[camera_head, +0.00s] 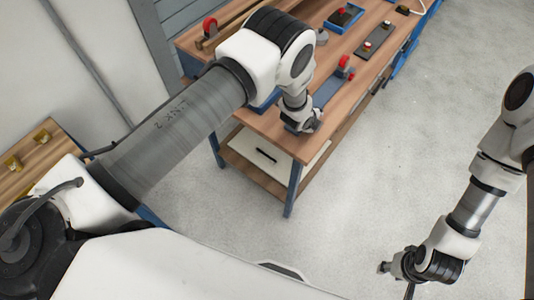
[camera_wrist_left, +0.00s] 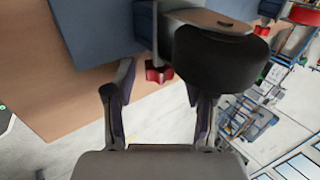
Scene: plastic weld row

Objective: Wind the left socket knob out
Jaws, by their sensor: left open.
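A red lobed knob (camera_wrist_left: 158,76) shows in the left wrist view under a grey bracket, ahead of my left gripper (camera_wrist_left: 160,92). My left gripper is open, one finger on each side of the view, and the knob appears between and beyond the fingertips. I cannot tell how far off it is, but no finger is seen closed on it. In the head view my left gripper (camera_head: 302,122) is at the near end of the workbench, and the knob is hidden there. My right gripper (camera_head: 400,270) hangs over the floor, its jaws too small to read.
The wooden workbench (camera_head: 284,140) carries a blue-grey fixture (camera_head: 328,90) with a red part (camera_head: 344,62), and further trays with red knobs (camera_head: 341,11). A dark rounded body (camera_wrist_left: 218,60) sits right of the knob. The floor (camera_head: 400,160) right of the bench is clear.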

